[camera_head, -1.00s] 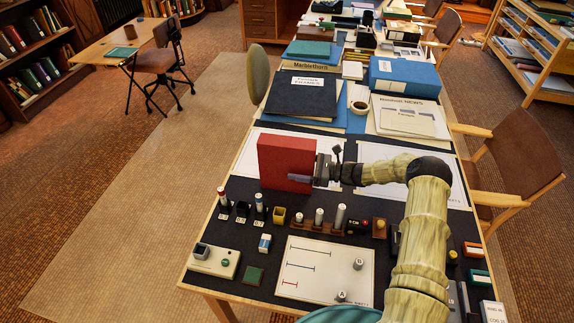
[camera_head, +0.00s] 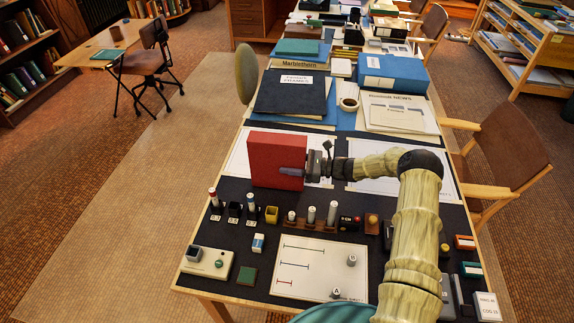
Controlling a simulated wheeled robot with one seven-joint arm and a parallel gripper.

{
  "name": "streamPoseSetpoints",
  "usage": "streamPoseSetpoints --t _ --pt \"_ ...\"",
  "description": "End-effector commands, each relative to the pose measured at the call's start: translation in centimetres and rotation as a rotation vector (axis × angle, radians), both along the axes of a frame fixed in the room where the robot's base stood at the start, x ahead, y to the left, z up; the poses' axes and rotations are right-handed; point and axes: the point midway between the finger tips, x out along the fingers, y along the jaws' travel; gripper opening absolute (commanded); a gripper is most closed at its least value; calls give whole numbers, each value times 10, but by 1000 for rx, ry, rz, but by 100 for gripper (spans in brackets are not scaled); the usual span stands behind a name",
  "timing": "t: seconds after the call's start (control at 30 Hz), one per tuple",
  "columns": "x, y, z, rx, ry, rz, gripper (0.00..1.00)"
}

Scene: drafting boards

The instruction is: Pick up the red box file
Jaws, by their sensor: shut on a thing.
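The red box file (camera_head: 274,155) stands upright over the white sheet on the dark mat, left of the middle of the table. My gripper (camera_head: 293,171) comes in from the right and is shut on the right part of the box file, with one finger lying across its near face. The other finger is hidden behind the box. I cannot tell for sure whether the box's lower edge touches the mat or is slightly above it.
Small holders with markers (camera_head: 213,203) and a wooden rack (camera_head: 312,223) stand in front of the box. A dark folder (camera_head: 291,95) and a blue box file (camera_head: 392,72) lie behind it. A chair (camera_head: 505,155) stands at the right.

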Motion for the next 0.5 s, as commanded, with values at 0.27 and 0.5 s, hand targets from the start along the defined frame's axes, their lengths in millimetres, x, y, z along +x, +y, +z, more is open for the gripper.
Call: streamPoseSetpoints --t 0.27,0.5 --pt "1 0 47 3 -7 0 2" --pt "0 0 85 3 -5 0 2"
